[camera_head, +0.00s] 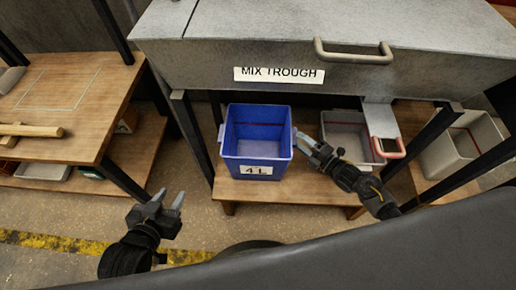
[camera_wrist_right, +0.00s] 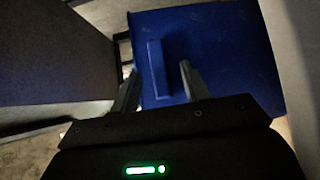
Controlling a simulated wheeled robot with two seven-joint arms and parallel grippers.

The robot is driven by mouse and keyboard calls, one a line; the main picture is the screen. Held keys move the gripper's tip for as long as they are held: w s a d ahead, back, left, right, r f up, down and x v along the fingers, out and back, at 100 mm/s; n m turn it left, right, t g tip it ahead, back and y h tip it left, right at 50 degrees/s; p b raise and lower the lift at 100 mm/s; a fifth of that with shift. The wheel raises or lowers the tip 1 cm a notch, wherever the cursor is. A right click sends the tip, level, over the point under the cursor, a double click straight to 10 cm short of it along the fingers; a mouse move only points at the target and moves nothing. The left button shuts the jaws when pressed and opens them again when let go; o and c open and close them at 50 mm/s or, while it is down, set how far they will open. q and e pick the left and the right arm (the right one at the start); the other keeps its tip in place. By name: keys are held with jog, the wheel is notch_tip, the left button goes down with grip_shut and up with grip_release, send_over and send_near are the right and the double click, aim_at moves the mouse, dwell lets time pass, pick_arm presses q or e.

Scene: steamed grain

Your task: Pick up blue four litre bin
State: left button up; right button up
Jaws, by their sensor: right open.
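The blue four litre bin (camera_head: 256,150), labelled "4 L", stands upright and looks empty on the low wooden shelf under the mix trough. My right gripper (camera_head: 303,144) is at the bin's right side, near its upper edge. In the right wrist view the blue bin (camera_wrist_right: 222,50) fills the upper middle. A raised blue handle tab (camera_wrist_right: 157,68) shows between the open fingers of my right gripper (camera_wrist_right: 158,85); contact cannot be told. My left gripper (camera_head: 168,203) is open and empty above the floor, left of the shelf and away from the bin.
The mix trough (camera_head: 230,55) hangs over the shelf (camera_head: 300,190). A grey bin (camera_head: 347,135) stands to the right, near a red-handled chute (camera_head: 388,148). Dark metal legs flank the shelf. A wooden table (camera_head: 75,125) is at left; the floor between is clear.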

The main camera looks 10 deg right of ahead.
jog(key=shift+w+a, duration=0.35)
jog(key=shift+w, duration=0.15)
grip_shut()
